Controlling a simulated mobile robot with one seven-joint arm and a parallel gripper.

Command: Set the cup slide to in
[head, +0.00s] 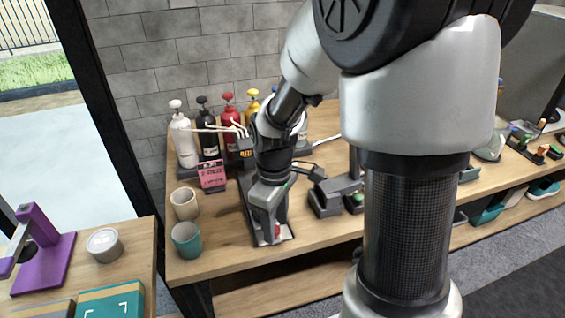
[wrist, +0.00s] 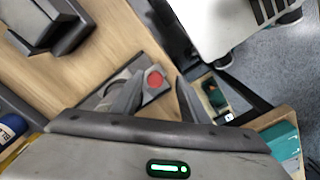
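The cup slide (head: 246,203) is a dark grey track on the wooden table, below my gripper, with a pale plate at its near end. A red round knob (head: 277,231) sits at that near end, partly hidden by a finger. In the wrist view, the red knob (wrist: 154,80) lies between my fingertips, and part of the grey slide (wrist: 150,62) shows around it. My gripper (head: 269,232) points down over the near end. Its two fingers (wrist: 158,84) are apart in the wrist view. I cannot tell whether either finger touches the knob.
A beige cup (head: 184,203) and a teal cup (head: 187,239) stand left of the slide. Several pump bottles (head: 208,140) and a pink sign (head: 211,176) stand behind. A dark grey device (head: 335,195) is to the right. Bare wood lies between the teal cup and slide.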

